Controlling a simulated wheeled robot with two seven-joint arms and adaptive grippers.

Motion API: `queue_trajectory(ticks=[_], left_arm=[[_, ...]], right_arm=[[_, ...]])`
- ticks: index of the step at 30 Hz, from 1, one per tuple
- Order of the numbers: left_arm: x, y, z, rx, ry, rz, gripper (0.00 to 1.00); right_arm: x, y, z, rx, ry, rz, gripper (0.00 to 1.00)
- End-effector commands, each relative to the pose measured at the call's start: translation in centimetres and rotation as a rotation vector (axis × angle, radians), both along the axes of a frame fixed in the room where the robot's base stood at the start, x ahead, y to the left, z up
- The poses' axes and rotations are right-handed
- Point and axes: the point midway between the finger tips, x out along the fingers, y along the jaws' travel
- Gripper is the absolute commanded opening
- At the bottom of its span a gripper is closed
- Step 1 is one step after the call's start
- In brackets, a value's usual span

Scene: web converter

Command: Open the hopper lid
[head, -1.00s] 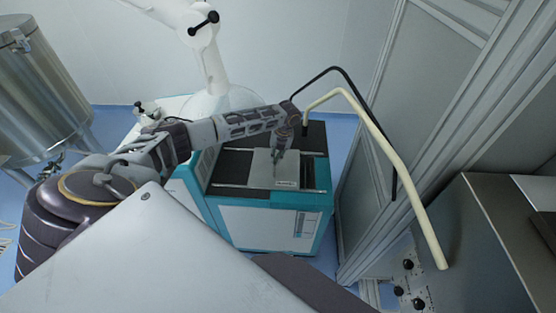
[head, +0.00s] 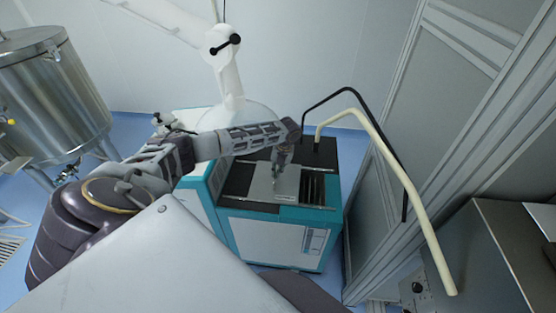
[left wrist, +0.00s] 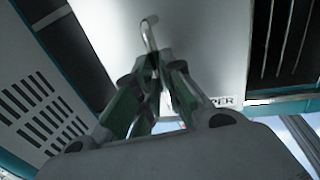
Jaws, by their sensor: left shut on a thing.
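The hopper lid (head: 262,181) is a flat light-grey plate on top of a teal and white machine (head: 272,238). It lies flat, and a dark slotted opening (head: 314,187) shows uncovered at its right. In the left wrist view the lid (left wrist: 200,40) carries a label, partly hidden, ending in "PER", and a thin curved metal handle (left wrist: 149,32). My left gripper (head: 275,182) points down onto the lid. In the left wrist view its fingers (left wrist: 153,66) are shut on the handle's lower end. My right gripper is not in view.
A white robot arm (head: 225,75) stands behind the machine. A steel tank (head: 55,95) is at the left. Bent black (head: 375,125) and cream (head: 400,175) bars rise at the right, near a framed panel wall (head: 440,110) and a steel cabinet (head: 485,255).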

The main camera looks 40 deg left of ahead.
Motion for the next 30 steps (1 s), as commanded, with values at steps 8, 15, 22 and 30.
queue_trajectory(ticks=[8, 15, 22, 30], left_arm=[[0.1, -0.1, 0.0, -0.001, -0.002, 0.001, 0.32], [0.1, -0.1, 0.0, -0.002, -0.001, 0.000, 0.32], [0.2, -0.3, 0.9, -0.001, -0.002, 0.000, 0.32], [0.5, -0.7, 3.9, -0.002, -0.003, 0.000, 0.32]], right_arm=[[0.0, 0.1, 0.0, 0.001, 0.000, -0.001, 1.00], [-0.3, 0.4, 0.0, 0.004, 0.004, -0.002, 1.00], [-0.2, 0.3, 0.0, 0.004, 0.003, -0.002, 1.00], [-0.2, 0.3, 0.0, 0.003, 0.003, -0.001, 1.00]])
